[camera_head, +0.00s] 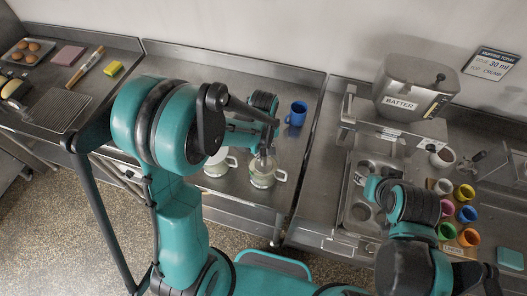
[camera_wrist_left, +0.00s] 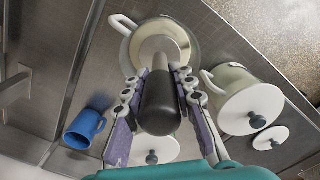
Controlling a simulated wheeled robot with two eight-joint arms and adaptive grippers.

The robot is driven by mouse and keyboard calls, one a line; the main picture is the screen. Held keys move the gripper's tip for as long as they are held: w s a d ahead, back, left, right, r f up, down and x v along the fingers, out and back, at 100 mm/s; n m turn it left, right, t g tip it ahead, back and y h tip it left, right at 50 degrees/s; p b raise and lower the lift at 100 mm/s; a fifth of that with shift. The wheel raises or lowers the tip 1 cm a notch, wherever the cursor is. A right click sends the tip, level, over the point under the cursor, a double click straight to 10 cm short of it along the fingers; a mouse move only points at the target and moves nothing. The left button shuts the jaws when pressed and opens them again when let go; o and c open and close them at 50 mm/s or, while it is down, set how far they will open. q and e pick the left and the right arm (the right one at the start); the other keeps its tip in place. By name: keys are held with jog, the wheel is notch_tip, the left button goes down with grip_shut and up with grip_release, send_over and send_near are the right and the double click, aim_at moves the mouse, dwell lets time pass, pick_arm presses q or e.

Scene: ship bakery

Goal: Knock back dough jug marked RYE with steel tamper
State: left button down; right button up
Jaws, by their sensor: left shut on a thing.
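My left gripper (camera_wrist_left: 158,95) is shut on the black handle of the tamper (camera_wrist_left: 160,100). In the head view the left gripper (camera_head: 262,150) is above an open glass-like jug (camera_head: 262,175) with a pale handle. That jug shows at the top of the wrist view (camera_wrist_left: 120,24), with a pale round surface inside; I cannot tell whether this is dough or the tamper's foot. A pale jug (camera_head: 216,168) stands left of it. In the wrist view a lidded jug (camera_wrist_left: 240,92) stands right, and another lid (camera_wrist_left: 155,148) shows below the gripper. No RYE mark is readable.
A blue mug (camera_head: 296,114) stands behind the jugs on the steel counter (camera_head: 305,85). At left are a wire rack (camera_head: 60,108) and a tray of buns (camera_head: 28,50).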

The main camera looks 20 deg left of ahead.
aim_at(264, 159)
pick_arm(q)
jog(key=shift+f+b, duration=1.95)
jog(key=shift+f, duration=0.25)
jog(key=shift+r, duration=0.15)
jog(key=shift+r+p, duration=3.85)
jog(key=shift+r, duration=1.55)
